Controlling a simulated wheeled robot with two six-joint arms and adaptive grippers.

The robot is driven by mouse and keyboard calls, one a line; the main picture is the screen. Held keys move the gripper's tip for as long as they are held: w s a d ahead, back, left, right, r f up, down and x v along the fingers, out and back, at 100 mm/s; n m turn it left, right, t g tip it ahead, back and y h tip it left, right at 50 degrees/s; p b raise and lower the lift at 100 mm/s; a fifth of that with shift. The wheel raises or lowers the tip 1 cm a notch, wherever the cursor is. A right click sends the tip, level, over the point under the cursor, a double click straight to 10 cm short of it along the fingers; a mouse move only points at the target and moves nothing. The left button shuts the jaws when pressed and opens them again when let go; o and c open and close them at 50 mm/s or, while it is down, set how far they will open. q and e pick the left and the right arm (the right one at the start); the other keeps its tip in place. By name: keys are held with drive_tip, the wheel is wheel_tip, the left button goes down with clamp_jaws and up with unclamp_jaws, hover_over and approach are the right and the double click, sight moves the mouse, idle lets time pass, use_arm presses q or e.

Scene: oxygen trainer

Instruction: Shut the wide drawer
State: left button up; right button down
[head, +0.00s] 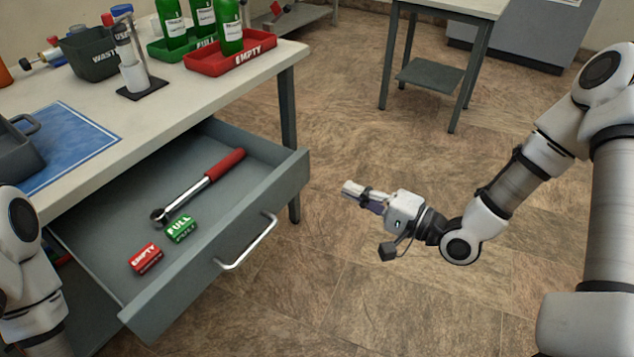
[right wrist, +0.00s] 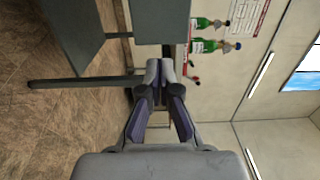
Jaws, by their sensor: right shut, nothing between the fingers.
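The wide drawer (head: 230,257) stands pulled out from under the workbench in the head view, with its front panel and silver bar handle (head: 248,243) facing my right arm. Inside it lie a red-handled torque wrench (head: 200,188), a green FULL block (head: 181,229) and a red EMPTY block (head: 145,259). My right gripper (head: 350,190) is shut and empty, to the right of the drawer front and apart from the handle. Its closed fingers also show in the right wrist view (right wrist: 159,72). Part of my left arm shows at the left edge, but its gripper is out of view.
The workbench top (head: 190,105) carries a red EMPTY tray (head: 232,62) with green bottles, a grey waste bin (head: 92,55), a stand (head: 137,75) and a blue mat (head: 70,145). A small table (head: 430,75) stands at the back. The floor around my right gripper is clear.

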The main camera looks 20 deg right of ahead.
sight(306, 170)
drive_tip(key=b+x, duration=0.2)
drive_tip(key=x, duration=0.5)
drive_tip(key=shift+w+a+f, duration=0.1)
drive_tip(key=shift+w+a, duration=0.1)
drive_tip(key=shift+w, duration=0.05)
use_arm(q)
drive_tip(key=shift+f, duration=1.3)
use_arm(e)
drive_tip(key=shift+w+a, duration=0.3)
drive_tip(key=shift+w, duration=0.15)
